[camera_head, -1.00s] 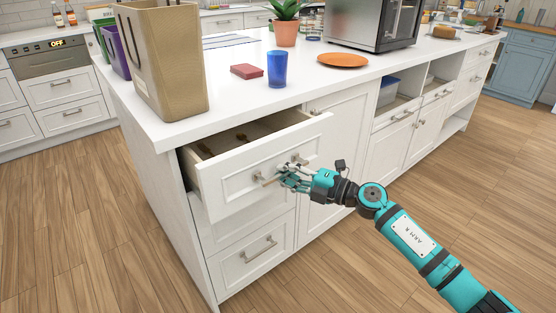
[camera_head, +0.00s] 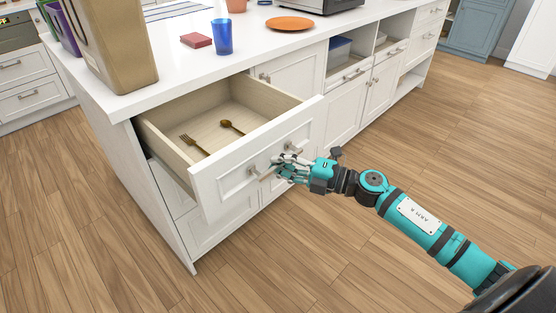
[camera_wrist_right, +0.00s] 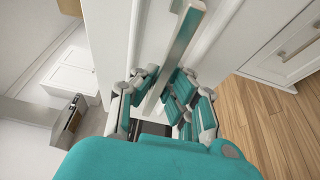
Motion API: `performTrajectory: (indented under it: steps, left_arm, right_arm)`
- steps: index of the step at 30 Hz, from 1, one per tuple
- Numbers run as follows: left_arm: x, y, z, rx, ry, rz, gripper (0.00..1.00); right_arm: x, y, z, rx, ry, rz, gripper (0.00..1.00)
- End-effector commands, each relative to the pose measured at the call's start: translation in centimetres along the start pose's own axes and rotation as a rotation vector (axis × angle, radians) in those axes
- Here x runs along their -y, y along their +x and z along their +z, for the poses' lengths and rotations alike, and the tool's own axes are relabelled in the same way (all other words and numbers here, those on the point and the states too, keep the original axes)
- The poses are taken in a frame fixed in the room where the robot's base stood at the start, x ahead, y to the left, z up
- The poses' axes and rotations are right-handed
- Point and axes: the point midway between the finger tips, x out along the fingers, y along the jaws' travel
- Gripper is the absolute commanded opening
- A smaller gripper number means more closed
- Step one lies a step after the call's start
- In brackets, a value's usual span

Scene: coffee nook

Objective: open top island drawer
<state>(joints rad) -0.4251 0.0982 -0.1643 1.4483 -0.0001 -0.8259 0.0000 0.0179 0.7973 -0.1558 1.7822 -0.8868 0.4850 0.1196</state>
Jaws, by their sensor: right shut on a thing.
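The top island drawer (camera_head: 262,160) is pulled well out of the white island, showing its pale wooden inside. A fork (camera_head: 194,144) and a spoon (camera_head: 232,127) lie apart on its floor. My right gripper (camera_head: 276,168) is at the drawer front, shut on the bar handle (camera_head: 254,171). In the right wrist view the handle (camera_wrist_right: 184,45) runs between the fingers of the right gripper (camera_wrist_right: 165,92). My left gripper is not in view.
Lower drawers sit under the open one. The wooden floor (camera_head: 330,250) in front is clear.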

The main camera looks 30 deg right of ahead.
Motion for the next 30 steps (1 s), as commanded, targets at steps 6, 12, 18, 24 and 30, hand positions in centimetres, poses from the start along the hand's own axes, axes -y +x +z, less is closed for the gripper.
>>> performTrajectory:
  steps: [6, 12, 18, 24, 30]
  left_arm:
    - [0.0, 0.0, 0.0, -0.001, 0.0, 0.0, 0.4]
    - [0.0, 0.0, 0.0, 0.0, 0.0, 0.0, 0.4]
    - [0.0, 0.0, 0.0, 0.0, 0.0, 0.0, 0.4]
    - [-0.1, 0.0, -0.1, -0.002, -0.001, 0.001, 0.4]
    - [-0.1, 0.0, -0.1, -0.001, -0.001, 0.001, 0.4]
  right_arm:
    - [-0.2, 0.0, 0.1, 0.001, 0.002, 0.004, 0.0]
    - [-0.2, 0.0, 0.1, 0.001, 0.002, 0.004, 0.15]
    - [-0.1, 0.0, 0.0, 0.001, 0.001, 0.002, 0.34]
    - [-0.1, -0.1, 0.0, 0.001, 0.001, 0.001, 0.34]
    - [0.1, -1.7, 0.1, 0.003, 0.004, -0.002, 0.34]
